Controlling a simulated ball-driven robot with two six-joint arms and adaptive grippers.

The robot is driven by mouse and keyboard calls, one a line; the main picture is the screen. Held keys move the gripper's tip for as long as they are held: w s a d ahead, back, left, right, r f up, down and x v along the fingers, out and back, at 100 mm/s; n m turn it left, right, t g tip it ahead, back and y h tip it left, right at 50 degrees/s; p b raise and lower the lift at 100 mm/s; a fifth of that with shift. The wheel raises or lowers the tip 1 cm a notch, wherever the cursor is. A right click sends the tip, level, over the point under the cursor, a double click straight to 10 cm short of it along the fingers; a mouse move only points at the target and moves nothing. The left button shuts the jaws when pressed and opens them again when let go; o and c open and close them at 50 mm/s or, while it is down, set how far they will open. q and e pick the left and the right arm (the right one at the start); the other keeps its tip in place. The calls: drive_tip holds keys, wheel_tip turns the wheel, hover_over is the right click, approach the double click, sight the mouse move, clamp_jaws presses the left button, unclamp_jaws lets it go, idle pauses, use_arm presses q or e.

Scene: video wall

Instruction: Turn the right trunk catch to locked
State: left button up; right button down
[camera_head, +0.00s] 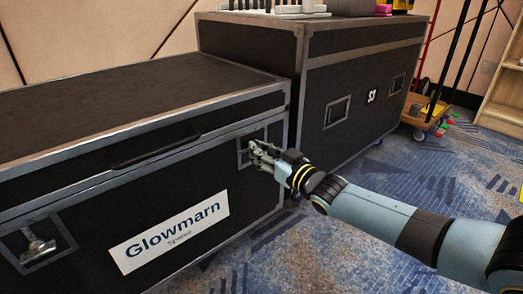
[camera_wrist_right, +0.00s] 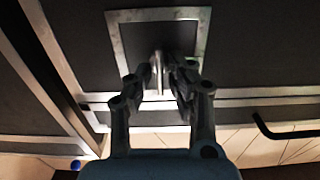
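The black trunk (camera_head: 95,105) with metal edges and a white "Glowmarn" label stands at left in the head view. Its right catch (camera_head: 243,158) is a metal plate on the front, partly hidden by my right gripper (camera_head: 262,153). In the right wrist view, the catch's upright light tab (camera_wrist_right: 158,72) lies between the close-set fingers of my right gripper (camera_wrist_right: 158,84), which look shut on it. The left catch (camera_head: 38,247) shows at lower left with a metal handle on its plate. My left gripper is not in view.
A black handle (camera_head: 155,148) is on the trunk's front between the catches. A taller black case (camera_head: 345,100) stands just behind and to the right. A wooden trolley (camera_head: 425,115) is farther right. Blue patterned carpet (camera_head: 375,180) is open in front of the cases.

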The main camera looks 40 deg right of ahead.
drive_tip(key=shift+w+r, duration=0.15)
drive_tip(key=shift+r, duration=0.05)
idle(0.4)
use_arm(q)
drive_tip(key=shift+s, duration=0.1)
use_arm(e)
drive_tip(key=shift+r+m, duration=0.1)
drive_tip(key=shift+m, duration=0.3)
drive_tip(key=shift+d+m+p, duration=0.1)
drive_tip(key=shift+m+p, duration=0.3)
drive_tip(key=shift+m, duration=0.6)
drive_tip(key=m, duration=0.2)
drive_tip(key=shift+w+m+p, duration=0.1)
drive_tip(key=shift+m+p, duration=0.2)
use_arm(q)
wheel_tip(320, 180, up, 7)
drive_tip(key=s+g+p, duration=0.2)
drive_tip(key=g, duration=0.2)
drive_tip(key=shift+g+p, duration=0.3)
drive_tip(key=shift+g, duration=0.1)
use_arm(e)
drive_tip(key=shift+d+f+m, duration=0.15)
drive_tip(key=shift+m, duration=2.9)
drive_tip(key=shift+d+f+m, duration=0.1)
drive_tip(key=shift+d+m, duration=0.05)
drive_tip(key=shift+m, duration=2.9)
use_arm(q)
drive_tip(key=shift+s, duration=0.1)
use_arm(e)
drive_tip(key=shift+m, duration=0.3)
